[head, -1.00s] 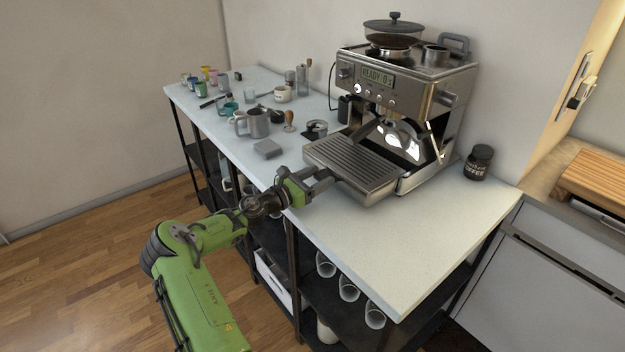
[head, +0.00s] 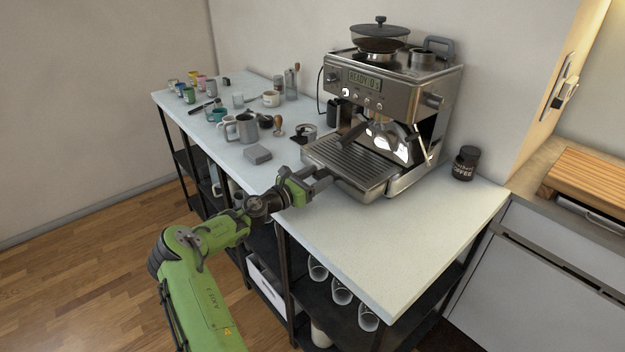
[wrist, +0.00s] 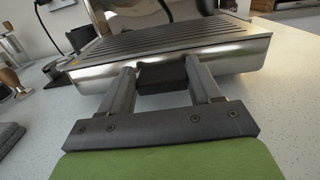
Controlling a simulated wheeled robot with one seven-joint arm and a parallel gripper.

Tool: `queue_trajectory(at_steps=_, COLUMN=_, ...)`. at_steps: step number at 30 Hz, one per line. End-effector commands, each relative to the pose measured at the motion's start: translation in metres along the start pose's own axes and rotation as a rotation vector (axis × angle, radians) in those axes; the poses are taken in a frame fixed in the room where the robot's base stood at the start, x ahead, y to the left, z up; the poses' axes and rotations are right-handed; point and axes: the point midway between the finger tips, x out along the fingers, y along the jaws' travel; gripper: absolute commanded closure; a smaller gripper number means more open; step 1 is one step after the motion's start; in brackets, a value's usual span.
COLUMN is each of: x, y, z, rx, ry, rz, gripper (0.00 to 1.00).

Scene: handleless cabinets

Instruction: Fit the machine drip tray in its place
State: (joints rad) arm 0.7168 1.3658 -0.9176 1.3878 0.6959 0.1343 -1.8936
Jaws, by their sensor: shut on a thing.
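The drip tray (head: 351,160) is a flat metal tray with a dark slatted top, level at the front of the espresso machine (head: 392,105). Its rear lies under the machine's spouts and its front sticks out over the counter. My gripper (head: 321,176) reaches in from the left and is shut on the tray at its front edge. In the wrist view, my gripper's fingers (wrist: 161,85) close on a dark block on the front wall of the tray (wrist: 240,57). The tray's rear end and its seat are hidden.
The counter (head: 415,235) is clear to the right of the tray, except for a coffee jar (head: 466,163). Glasses (head: 342,291) sit on the shelf below.

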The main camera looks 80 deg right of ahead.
Motion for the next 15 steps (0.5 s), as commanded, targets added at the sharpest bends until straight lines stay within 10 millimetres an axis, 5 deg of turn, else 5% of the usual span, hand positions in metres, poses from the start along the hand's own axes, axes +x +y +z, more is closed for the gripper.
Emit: queue_trajectory(at_steps=15, x=0.029, y=-0.001, z=0.001, rx=0.002, ry=-0.006, rz=-0.002, gripper=1.00)
